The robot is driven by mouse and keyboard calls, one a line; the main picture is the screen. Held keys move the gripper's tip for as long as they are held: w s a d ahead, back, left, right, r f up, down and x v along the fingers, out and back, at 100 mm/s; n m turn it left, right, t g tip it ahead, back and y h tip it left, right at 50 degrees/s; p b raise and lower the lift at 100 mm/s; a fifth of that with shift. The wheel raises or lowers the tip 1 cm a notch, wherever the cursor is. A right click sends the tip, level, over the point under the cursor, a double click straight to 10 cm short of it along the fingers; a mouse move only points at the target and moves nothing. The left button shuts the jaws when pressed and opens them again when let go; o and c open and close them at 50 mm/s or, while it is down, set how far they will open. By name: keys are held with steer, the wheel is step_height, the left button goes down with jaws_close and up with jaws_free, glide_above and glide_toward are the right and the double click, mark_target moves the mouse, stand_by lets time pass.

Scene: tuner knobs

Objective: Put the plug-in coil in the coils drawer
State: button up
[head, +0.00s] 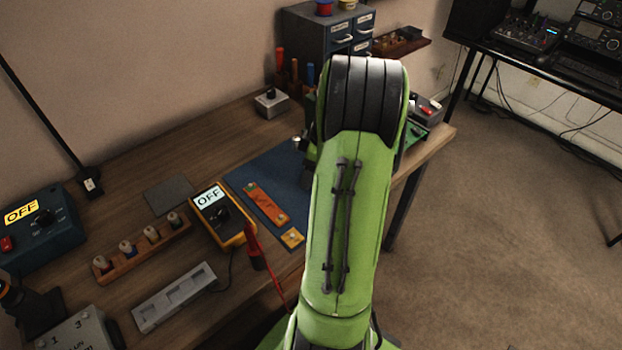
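A wooden rack (140,256) on the left of the bench holds several small coil-like pieces (127,247) standing upright; I cannot tell whether one is the plug-in coil. A small pale cylinder (297,143) shows just left of my arm, too small to identify. A blue-grey drawer cabinet (306,42) stands at the back of the bench. Its labelled drawers with handles (342,39) look shut, and the labels are too small to read. My green arm covers the middle of the view. My gripper is hidden behind it, so what it holds does not show.
A yellow multimeter (212,212) reading OFF, a blue mat (262,172) with an orange strip (267,203), and a grey slotted tray (174,297) lie nearby. A grey knob box (271,104) and upright tools (280,65) stand before the cabinet. A blue box (45,235) stands left.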

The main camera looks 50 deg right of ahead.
steer(key=shift+r, duration=0.15)
steer(key=shift+c, duration=0.4)
jaws_close()
steer(key=shift+r, duration=0.1)
